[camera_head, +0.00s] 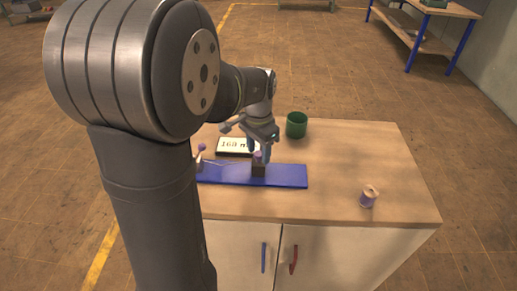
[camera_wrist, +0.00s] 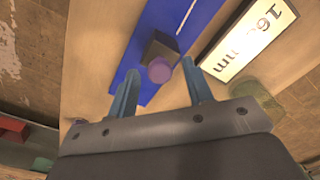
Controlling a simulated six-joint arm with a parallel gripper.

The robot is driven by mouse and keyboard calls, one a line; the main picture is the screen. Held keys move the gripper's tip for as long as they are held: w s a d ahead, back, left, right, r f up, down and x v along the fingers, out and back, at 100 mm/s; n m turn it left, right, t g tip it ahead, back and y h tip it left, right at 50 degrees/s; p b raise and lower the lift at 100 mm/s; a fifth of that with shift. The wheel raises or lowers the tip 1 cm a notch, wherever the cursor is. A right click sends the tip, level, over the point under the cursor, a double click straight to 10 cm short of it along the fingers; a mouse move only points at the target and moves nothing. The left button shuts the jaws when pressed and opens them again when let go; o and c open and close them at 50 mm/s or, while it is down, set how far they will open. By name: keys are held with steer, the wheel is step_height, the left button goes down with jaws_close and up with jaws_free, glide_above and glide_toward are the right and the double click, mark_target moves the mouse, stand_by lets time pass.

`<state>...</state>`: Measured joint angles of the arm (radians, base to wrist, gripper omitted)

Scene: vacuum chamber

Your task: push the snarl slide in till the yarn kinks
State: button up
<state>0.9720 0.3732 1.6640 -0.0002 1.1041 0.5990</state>
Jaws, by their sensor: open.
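The blue board (camera_head: 288,178) lies on the table and also shows in the wrist view (camera_wrist: 150,25). On it stands the slide, a dark block (camera_head: 259,171) with a purple knob (camera_head: 257,156). The block (camera_wrist: 161,47) and knob (camera_wrist: 160,71) are clear in the wrist view. A second purple knob (camera_head: 202,147) stands at the board's left end. A thin pale line (camera_wrist: 186,16) runs along the board; I cannot tell if it is yarn. My gripper (camera_wrist: 160,69) is open, its fingers either side of the knob in the wrist view. Contact cannot be told.
A white card reading 160 mm (camera_head: 234,146) lies behind the board. The right side of the table is mostly bare. My arm covers the table's left part.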

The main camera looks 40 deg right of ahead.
jaws_close()
steer(key=w+a, duration=0.5)
steer(key=w, duration=0.1)
steer(key=shift+a, duration=0.4)
jaws_free()
steer(key=shift+r, duration=0.1)
step_height(320, 180, up, 17)
steer(key=shift+r, duration=0.2)
